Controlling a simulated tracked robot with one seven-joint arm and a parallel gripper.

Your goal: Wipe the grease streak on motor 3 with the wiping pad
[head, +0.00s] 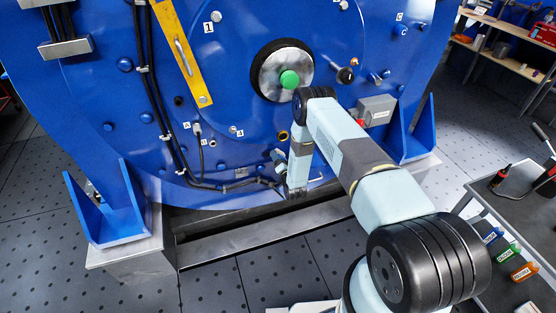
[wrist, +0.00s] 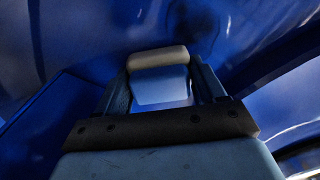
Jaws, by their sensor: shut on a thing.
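My gripper (wrist: 158,75) is shut on the wiping pad (wrist: 158,58), a pale roll-shaped edge with a lighter face below, held between the two dark fingers. Glossy blue metal lies close beyond the pad; whether they touch is unclear. In the head view my arm reaches down in front of the lower part of a large blue motor (head: 85,95), and the pad cannot be made out there. No number 3 is readable on the motor. Dark patches show on the blue metal in the wrist view, but I cannot tell grease from shadow or reflection.
A green-tipped shaft hub (head: 270,72), a yellow bar (head: 180,50), black cables (head: 150,90) and a grey box (head: 376,110) stand out from the motor. Blue foot brackets (head: 105,215) flank its base. A grey tool table (head: 518,215) stands at right; the tiled floor in front is partly clear.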

